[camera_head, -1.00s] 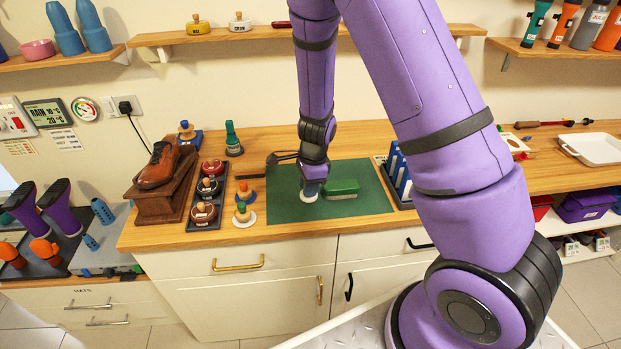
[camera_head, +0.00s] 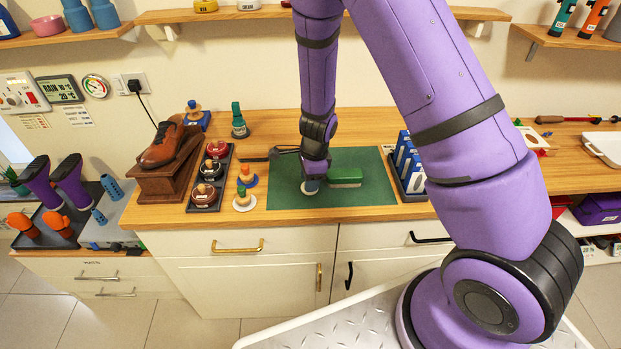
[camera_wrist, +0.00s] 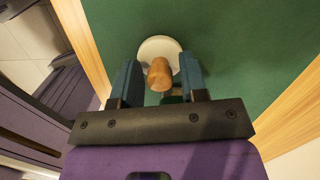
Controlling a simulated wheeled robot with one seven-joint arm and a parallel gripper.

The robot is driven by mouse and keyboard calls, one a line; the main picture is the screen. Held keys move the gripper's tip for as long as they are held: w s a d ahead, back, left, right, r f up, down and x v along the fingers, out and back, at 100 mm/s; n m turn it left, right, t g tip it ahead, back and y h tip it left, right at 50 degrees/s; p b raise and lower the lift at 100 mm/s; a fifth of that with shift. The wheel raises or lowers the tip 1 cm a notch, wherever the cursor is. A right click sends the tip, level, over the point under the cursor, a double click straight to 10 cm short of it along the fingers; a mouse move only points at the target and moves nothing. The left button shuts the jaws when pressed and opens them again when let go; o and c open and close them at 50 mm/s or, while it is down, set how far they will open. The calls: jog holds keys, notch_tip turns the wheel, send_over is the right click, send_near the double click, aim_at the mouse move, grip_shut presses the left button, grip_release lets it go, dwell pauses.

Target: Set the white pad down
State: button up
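The white pad (camera_wrist: 155,48) is a round pale disc with a wooden knob (camera_wrist: 160,74), lying on the green mat (camera_wrist: 225,30). In the head view, the pad (camera_head: 310,189) shows only as a small pale patch under my gripper (camera_head: 313,180). In the wrist view, my gripper (camera_wrist: 161,82) has one blue-grey finger on each side of the knob. A narrow gap shows between the knob and each finger, so it looks open around the knob. The mat (camera_head: 370,200) lies on the wooden counter.
A green brush-like block (camera_head: 345,177) lies just right of my gripper. A dark tray (camera_head: 195,195) of round tins, two knobbed pads (camera_head: 243,200) and a shoe on a wooden stand (camera_head: 165,165) are left. A blue-and-white rack (camera_head: 408,165) stands right of the mat.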

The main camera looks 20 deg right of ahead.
jog(key=shift+o, duration=0.5)
jog(key=shift+r, duration=0.1)
jog(key=s+d+r+n+y, duration=0.1)
jog(key=s+r+n, duration=0.1)
jog(key=r, duration=0.9)
jog(key=s+d+r+n, duration=0.1)
jog(key=s+r+n, duration=0.15)
jog(key=r, duration=0.85)
jog(key=s+d+r+n+t+h, duration=0.1)
jog(key=s+d+r+n+t, duration=0.1)
jog(key=s+r+n, duration=0.5)
jog(key=s+d+r+n+t+h, duration=0.1)
jog(key=s+d+r+n+t, duration=0.2)
jog(key=s+r+n, duration=0.5)
jog(key=s+r, duration=0.4)
jog(key=s, duration=0.3)
jog(key=shift+d, duration=0.35)
